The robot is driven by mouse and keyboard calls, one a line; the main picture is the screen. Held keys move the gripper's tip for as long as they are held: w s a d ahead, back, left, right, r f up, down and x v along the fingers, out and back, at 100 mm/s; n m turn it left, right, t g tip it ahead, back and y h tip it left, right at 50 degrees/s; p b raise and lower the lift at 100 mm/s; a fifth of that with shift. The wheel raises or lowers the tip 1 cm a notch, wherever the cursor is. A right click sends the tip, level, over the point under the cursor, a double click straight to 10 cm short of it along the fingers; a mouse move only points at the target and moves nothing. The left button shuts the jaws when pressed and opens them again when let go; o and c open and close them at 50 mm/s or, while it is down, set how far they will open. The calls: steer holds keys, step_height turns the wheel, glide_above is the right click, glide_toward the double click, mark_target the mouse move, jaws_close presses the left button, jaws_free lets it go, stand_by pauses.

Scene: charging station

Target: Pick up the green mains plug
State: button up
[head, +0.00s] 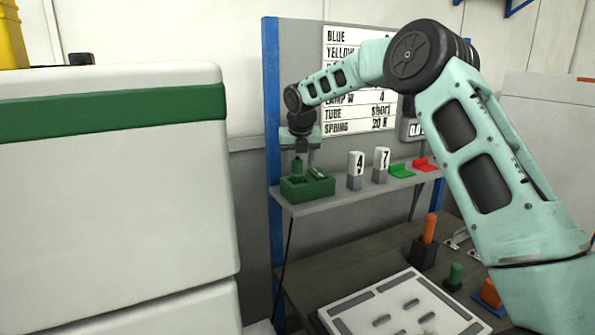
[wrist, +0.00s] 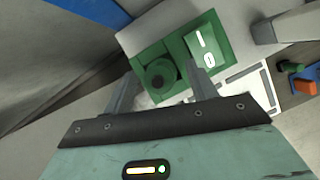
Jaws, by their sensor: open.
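The green mains plug (head: 298,167) stands upright in a green socket box (head: 318,187) at the left end of the shelf. My gripper (head: 300,146) points down just above the plug. In the wrist view its two open fingers (wrist: 160,72) appear on either side of the plug. I cannot tell how far down they reach beside it. Nothing is held.
On the shelf (head: 330,200), blocks marked 4 (head: 356,163) and 7 (head: 381,160) stand right of the box, then green (head: 401,171) and red (head: 425,164) holders. A blue post (head: 271,120) stands close on the left. Below are a white tray (head: 400,310) and an orange-handled piece (head: 429,228).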

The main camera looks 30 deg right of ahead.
steer(key=shift+p+x, duration=0.3)
steer(key=shift+x, duration=1.05)
steer(key=c, duration=1)
steer(key=shift+r, duration=0.1)
steer(key=shift+c, duration=0.2)
